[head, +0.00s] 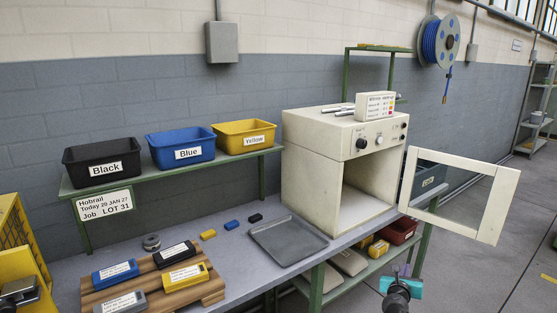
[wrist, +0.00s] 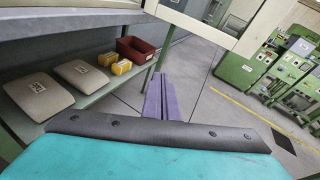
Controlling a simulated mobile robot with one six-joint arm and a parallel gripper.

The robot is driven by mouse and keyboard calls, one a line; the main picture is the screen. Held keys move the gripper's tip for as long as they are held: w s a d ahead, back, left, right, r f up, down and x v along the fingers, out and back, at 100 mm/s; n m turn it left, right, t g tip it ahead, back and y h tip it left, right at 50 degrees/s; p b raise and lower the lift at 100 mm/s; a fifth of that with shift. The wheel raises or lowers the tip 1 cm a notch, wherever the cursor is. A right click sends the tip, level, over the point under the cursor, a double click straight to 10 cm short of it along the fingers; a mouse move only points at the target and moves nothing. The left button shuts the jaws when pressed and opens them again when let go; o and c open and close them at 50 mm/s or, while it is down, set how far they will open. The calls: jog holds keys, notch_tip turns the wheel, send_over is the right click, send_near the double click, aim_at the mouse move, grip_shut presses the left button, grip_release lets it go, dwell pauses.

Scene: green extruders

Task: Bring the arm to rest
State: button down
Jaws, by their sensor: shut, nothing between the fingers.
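My gripper (wrist: 160,97) shows in the wrist view as two purple fingers lying together, shut and empty. In the head view the arm end with its teal part is at the lower right, in front of the bench and below the open oven door (head: 498,207). The gripper is apart from the bench and door, over the floor side. The rest of my arm is mostly out of the head view.
The white oven (head: 312,177) stands open and looks empty. A grey tray (head: 287,242) and a wooden board (head: 213,286) with labelled blocks are on the bench. A lower shelf holds beige bags (wrist: 92,80) and a red bin (wrist: 138,49). Floor at right (head: 520,270) is clear.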

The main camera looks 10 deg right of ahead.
jog(key=w+a+f+n+y, duration=0.2)
jog(key=a+f+n, duration=0.25)
jog(key=a, duration=0.35)
jog(key=w+a+f+n+t+y, duration=0.1)
jog(key=a+f+n+y, duration=0.2)
jog(key=a+f, duration=0.45)
jog(key=w+a+f+n+y, duration=0.2)
jog(key=a+f+n, duration=0.15)
jog(key=a, duration=0.55)
jog(key=s+a+f+n+g+y, duration=0.25)
jog(key=s+a+f+n, duration=0.2)
jog(key=a+f, duration=0.4)
jog(key=s+a+f+n+g+y, duration=0.1)
jog(key=s+a+f+n+y, duration=0.4)
jog(key=a, duration=0.6)
jog(key=s+a+f+n+g, duration=0.3)
jog(key=s+a+f+n, duration=0.15)
jog(key=s, duration=0.35)
jog(key=s+a+f+n+g, duration=0.3)
jog(key=s+f+n+g, duration=0.1)
jog(key=s+f+n, duration=0.25)
jog(key=s+d+n+g+h, duration=0.2)
jog(key=s+n, duration=0.3)
jog(key=s, duration=0.3)
jog(key=s+d+n+g+h, duration=0.1)
jog(key=s+d+n+g, duration=0.3)
jog(key=s, duration=0.5)
jog(key=shift+r+n+g+h, duration=0.35)
jog(key=shift+r+n, duration=0.1)
jog(key=shift+n, duration=0.7)
